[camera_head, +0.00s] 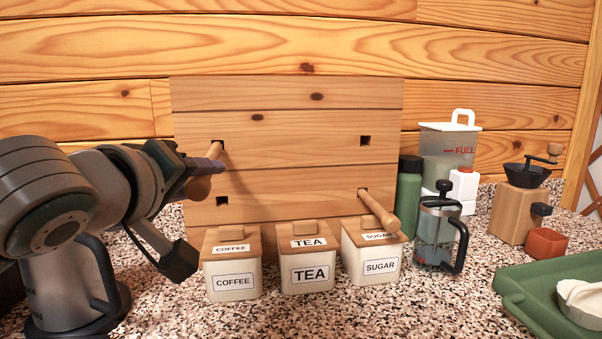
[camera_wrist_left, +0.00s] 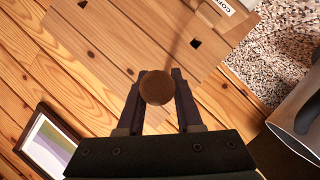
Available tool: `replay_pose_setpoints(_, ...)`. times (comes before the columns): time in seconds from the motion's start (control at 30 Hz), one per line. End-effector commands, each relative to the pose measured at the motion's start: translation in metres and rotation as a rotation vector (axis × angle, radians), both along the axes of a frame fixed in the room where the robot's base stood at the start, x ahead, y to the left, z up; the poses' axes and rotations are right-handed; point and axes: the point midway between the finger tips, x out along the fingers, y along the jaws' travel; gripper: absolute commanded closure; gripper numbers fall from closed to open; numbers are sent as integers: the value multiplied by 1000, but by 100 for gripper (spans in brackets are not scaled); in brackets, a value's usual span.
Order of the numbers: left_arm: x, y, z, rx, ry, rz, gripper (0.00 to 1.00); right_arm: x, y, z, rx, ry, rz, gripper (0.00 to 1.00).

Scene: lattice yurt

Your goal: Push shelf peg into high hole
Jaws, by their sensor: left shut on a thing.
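A wooden board (camera_head: 290,120) with square holes stands at the back of the counter. My left gripper (camera_head: 211,170) is shut on a round wooden peg (camera_head: 199,189), in front of the board's upper left. The peg's far tip is at the high left hole (camera_head: 217,143); how deep it sits I cannot tell. In the left wrist view the peg's round end (camera_wrist_left: 157,87) is between the fingers and hides the rest. The lower left hole (camera_head: 222,201) and high right hole (camera_head: 365,140) are empty. Another peg (camera_head: 377,208) sticks out of the lower right hole. My right gripper is out of view.
Coffee (camera_head: 233,282), tea (camera_head: 307,273) and sugar (camera_head: 377,268) canisters stand below the board. A French press (camera_head: 437,235), green bottle (camera_head: 409,190) and grinder (camera_head: 521,205) stand right. A green tray (camera_head: 530,305) lies at front right. A framed picture (camera_wrist_left: 47,148) shows in the wrist view.

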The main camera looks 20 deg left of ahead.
Motion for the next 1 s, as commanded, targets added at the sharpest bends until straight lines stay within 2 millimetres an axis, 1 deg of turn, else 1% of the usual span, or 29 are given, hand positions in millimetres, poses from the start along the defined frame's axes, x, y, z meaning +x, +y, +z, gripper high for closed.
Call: replay_pose_setpoints(1.0,22,13,0,1,0,0,100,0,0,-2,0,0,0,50)
